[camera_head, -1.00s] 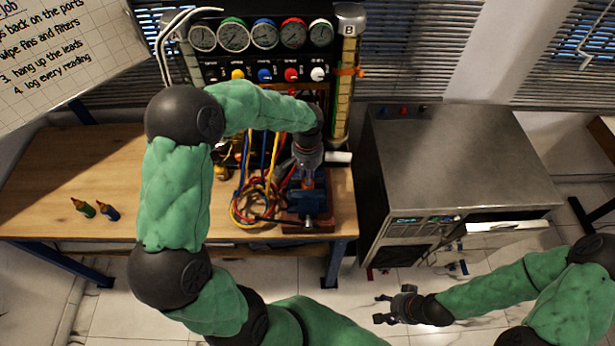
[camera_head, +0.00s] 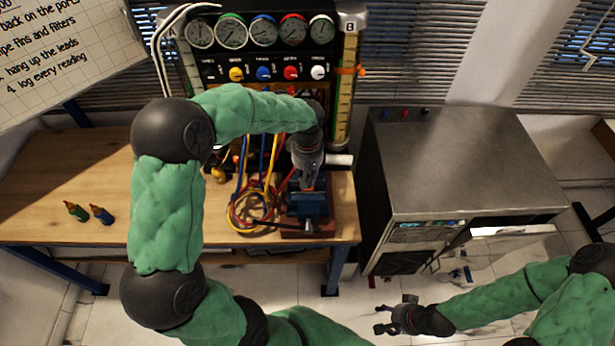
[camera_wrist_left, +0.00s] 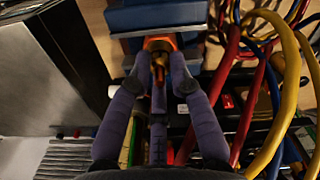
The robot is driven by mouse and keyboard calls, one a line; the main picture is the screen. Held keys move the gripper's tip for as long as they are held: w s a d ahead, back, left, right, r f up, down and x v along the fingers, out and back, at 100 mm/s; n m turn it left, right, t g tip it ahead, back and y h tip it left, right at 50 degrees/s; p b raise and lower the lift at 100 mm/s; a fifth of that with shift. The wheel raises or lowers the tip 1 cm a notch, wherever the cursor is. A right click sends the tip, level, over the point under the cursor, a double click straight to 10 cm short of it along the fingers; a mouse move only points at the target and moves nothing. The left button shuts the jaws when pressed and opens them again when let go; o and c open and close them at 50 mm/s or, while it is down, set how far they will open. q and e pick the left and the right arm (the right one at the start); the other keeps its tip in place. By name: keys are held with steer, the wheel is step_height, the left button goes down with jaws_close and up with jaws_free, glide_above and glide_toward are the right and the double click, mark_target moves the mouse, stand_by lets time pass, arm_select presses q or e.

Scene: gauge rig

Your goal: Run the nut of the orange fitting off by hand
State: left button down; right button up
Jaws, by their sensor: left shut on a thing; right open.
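The orange fitting (camera_wrist_left: 160,43) sits between the blue vise jaws, seen at the top of the left wrist view. A brass-coloured part (camera_wrist_left: 159,74) projects from it between my fingers. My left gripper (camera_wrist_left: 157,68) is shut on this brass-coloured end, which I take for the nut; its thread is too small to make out. In the head view, my left gripper (camera_head: 308,183) points down over the blue vise (camera_head: 310,205) and hides the fitting. My right gripper (camera_head: 383,318) is open and empty, low in front of the bench, away from the vise.
Red, yellow and blue hoses (camera_head: 252,205) lie looped close beside the vise. The gauge panel (camera_head: 262,50) stands behind it. A metal cabinet (camera_head: 460,160) stands to the right.

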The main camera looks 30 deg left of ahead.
arm_select(q)
steer(key=shift+n, duration=0.5)
steer(key=c, duration=1.1)
jaws_free()
step_height(320, 180, up, 12)
